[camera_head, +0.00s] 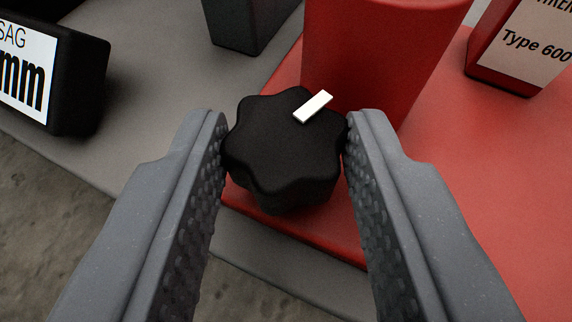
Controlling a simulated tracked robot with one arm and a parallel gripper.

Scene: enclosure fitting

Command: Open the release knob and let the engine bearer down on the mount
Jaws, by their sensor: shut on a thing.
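The release knob (275,145) is black and lobed like a star, with a white mark (313,106) on its top that points to the upper right. It sits in front of a red cylinder (375,50), over the corner of a red base plate (490,190). My gripper (286,140) is shut on the knob, with one grey textured finger on its left side and one on its right. I cannot tell the engine bearer or the mount apart from the red and grey parts in view.
A black block (75,85) with a white label ending in "SAG" and "mm" stands at the left on a grey plate (150,100). A dark block (250,25) stands at the top. A red block with a "Type 600" label (530,40) is at the upper right. Rough floor shows at lower left.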

